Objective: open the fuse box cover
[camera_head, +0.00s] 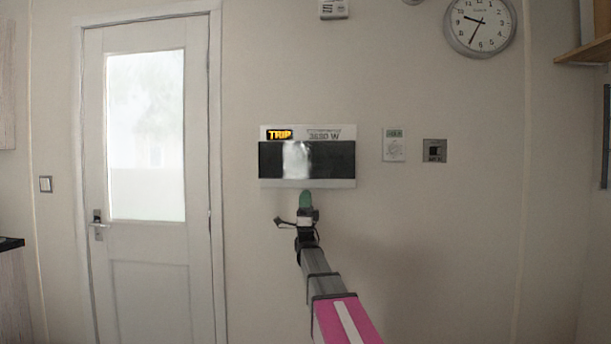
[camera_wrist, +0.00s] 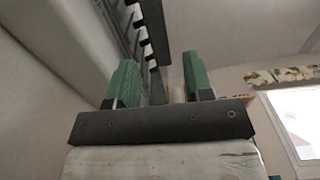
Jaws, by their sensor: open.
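The fuse box (camera_head: 345,133) is a white wall unit with a lit orange "TRIP" sign and a "3680 W" readout along its top. Its dark glossy cover (camera_head: 335,160) lies across the front, looks shut, and carries a bright reflection. My gripper (camera_head: 305,197) is just below the box's lower edge, pointing up, in the head view. In the wrist view its green fingers (camera_wrist: 160,82) stand apart. A dark edge, seemingly of the cover, reaches down between them; I cannot tell whether either finger touches it.
A white door (camera_head: 147,270) with a frosted pane is at the left. A small thermostat panel (camera_head: 394,145) and a dark socket (camera_head: 434,151) sit right of the box. A clock (camera_head: 480,25) and wooden shelf (camera_head: 585,52) are higher right. The wall below is clear.

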